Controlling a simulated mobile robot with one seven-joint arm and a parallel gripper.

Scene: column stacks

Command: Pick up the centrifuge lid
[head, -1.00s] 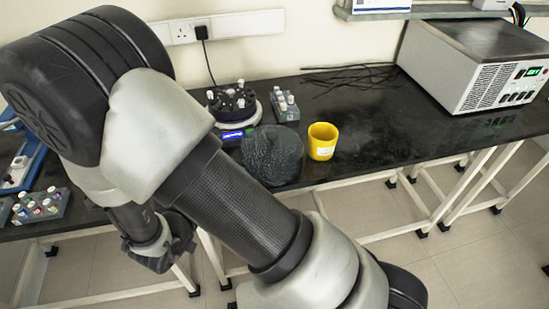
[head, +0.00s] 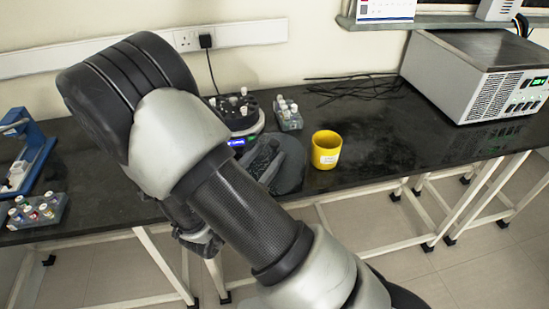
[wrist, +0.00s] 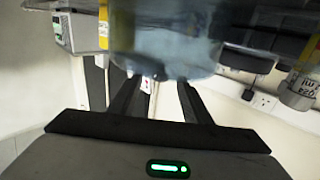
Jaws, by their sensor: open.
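The centrifuge lid, a dark, see-through round cover (head: 291,163), sits on the bench in front of the centrifuge, its left side partly hidden by my arm. In the wrist view a bluish see-through shape, apparently the lid (wrist: 165,45), fills the top middle, just beyond my fingers. My gripper (wrist: 152,85) is open, its two dark fingers reaching toward the lid with a clear gap between them. In the head view dark finger-like shapes overlap the lid's left part; contact cannot be told. The centrifuge (head: 240,112) stands uncovered behind, with white-capped tubes in its rotor.
A yellow beaker (head: 326,150) stands close to the right of the lid. A small tube rack (head: 288,115) is behind it. Another rack (head: 38,211) lies at the far left. A large grey instrument (head: 475,75) stands at right. Bench between is mostly clear, with black cables at the back.

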